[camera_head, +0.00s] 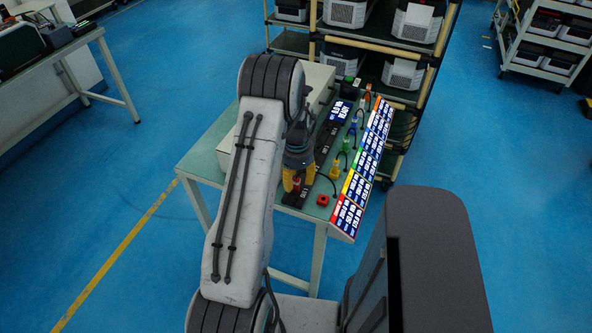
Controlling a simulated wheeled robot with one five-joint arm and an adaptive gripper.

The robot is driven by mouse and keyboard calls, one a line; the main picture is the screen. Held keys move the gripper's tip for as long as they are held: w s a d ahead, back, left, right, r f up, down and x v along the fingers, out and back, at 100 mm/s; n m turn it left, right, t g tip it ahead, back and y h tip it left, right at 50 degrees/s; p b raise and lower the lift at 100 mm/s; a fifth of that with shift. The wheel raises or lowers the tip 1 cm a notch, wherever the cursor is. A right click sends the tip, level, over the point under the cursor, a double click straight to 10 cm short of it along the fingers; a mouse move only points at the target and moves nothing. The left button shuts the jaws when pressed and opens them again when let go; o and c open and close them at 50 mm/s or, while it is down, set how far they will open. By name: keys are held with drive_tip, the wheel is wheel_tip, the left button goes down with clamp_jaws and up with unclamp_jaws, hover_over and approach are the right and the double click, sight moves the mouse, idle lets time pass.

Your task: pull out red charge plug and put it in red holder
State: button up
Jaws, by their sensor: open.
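My gripper (298,179) points down over the near end of the table, with its yellow fingers open. A small red piece, likely the red charge plug (297,184), shows between and just below the fingers at a black strip (294,199). The fingers cover most of it, so I cannot tell whether they touch it. A small red block with a dark centre, likely the red holder (322,200), sits on the tabletop to the right of my gripper. Nothing is seen in it.
The table (205,160) carries a yellow plug (335,170), other coloured plugs with black cables, and a sloped row of lit displays (362,170) along its right edge. A rack (425,75) of boxes stands behind.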

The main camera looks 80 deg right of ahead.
drive_tip(key=shift+f, duration=0.8)
drive_tip(key=shift+o, duration=0.3)
clamp_jaws()
